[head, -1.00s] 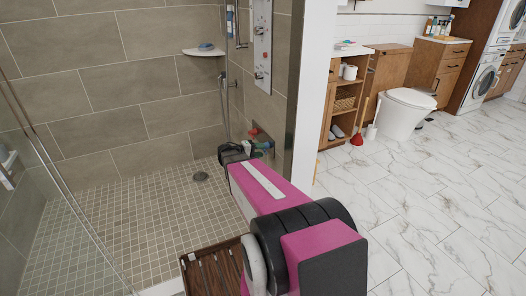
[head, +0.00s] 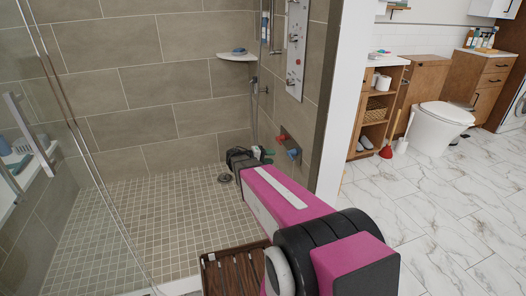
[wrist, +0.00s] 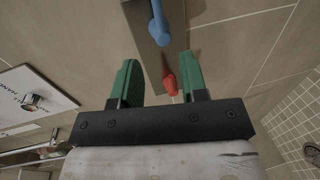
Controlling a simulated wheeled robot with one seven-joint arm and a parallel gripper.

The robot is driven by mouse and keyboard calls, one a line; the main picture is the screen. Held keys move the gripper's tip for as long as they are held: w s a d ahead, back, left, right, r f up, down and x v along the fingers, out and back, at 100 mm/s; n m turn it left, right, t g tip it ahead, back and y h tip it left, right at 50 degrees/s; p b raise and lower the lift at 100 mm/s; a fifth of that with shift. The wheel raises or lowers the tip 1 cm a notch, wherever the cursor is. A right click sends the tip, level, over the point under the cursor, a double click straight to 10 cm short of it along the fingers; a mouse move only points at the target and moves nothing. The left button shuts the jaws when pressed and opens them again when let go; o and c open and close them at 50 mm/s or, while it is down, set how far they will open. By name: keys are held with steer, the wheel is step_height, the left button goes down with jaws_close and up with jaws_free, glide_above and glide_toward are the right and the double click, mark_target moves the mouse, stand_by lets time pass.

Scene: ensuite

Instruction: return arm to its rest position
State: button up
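My arm, pink and black, reaches forward from the lower right of the head view into the shower opening. My gripper (head: 262,153) is at its far end, in front of the tiled shower wall, partly hidden by the arm. In the wrist view my gripper (wrist: 157,82) shows two green fingers spread apart with nothing between them. Beyond the fingers is a metal plate (wrist: 150,38) with a blue handle (wrist: 158,22) and a red handle (wrist: 169,80). The red handle appears between and beyond the fingertips; I cannot tell whether anything touches.
A glass panel (head: 80,150) stands at left. A wooden slatted stool (head: 232,275) is below the arm. The white wall end (head: 343,100) is close right of the arm. The toilet (head: 436,125) stands farther back; the marble floor (head: 440,210) at right is open.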

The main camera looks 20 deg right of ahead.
steer(key=s+a+f+g+y, duration=0.1)
steer(key=s+a+f+y, duration=0.35)
steer(key=s+y, duration=0.45)
steer(key=s+a+y, duration=0.6)
steer(key=s+a, duration=0.1)
steer(key=a, duration=0.2)
steer(key=shift+f+t+y, duration=0.15)
steer(key=shift+t+y, duration=0.15)
steer(key=shift+y, duration=0.1)
stand_by(1.0)
